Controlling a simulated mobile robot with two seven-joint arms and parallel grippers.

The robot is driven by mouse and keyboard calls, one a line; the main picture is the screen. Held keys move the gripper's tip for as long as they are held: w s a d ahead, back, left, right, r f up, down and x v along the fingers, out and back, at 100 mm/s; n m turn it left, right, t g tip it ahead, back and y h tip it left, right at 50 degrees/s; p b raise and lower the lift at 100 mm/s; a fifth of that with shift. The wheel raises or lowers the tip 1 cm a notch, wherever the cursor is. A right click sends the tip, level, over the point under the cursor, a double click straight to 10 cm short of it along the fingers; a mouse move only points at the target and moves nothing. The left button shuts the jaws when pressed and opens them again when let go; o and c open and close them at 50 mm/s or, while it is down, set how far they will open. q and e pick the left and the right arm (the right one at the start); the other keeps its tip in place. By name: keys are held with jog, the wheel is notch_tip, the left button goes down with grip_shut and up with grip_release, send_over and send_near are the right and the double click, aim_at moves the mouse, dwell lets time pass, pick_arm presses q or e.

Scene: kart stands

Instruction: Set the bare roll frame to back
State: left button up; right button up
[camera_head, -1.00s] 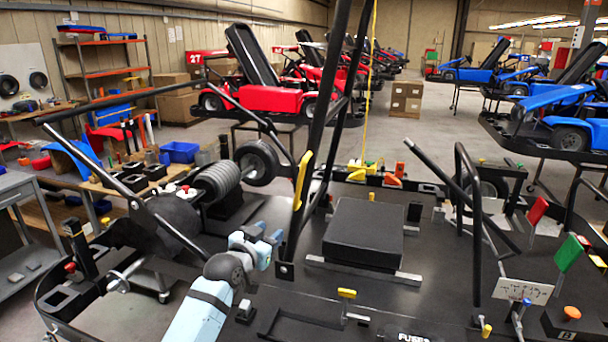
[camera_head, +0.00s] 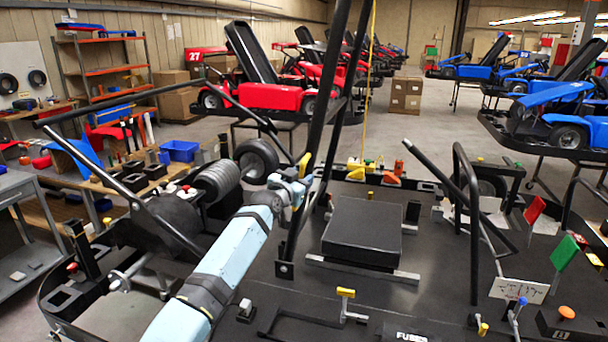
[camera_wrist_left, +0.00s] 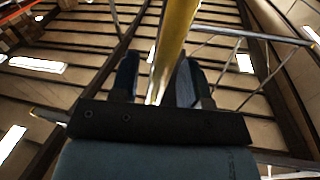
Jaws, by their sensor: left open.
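The bare roll frame (camera_head: 318,95) looks like the black upright bars that rise in the middle of the head view, tilted with their tops to the right. A yellow grip (camera_head: 304,163) sits on its near bar. My left gripper (camera_head: 302,184) is up at this grip, covering its lower part. In the left wrist view the yellow grip (camera_wrist_left: 173,45) runs between the two open fingers (camera_wrist_left: 157,82), with a gap showing at least on the left side. Whether a finger touches it I cannot tell. My right gripper is not in view.
A black box (camera_head: 362,235) lies on the kart floor right of the frame. A bent black tube (camera_head: 462,215) stands further right. A yellow-topped lever (camera_head: 346,294) stands in front.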

pick_arm(q)
jog(key=shift+x, duration=1.15)
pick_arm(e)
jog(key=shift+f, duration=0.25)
pick_arm(q)
grip_shut()
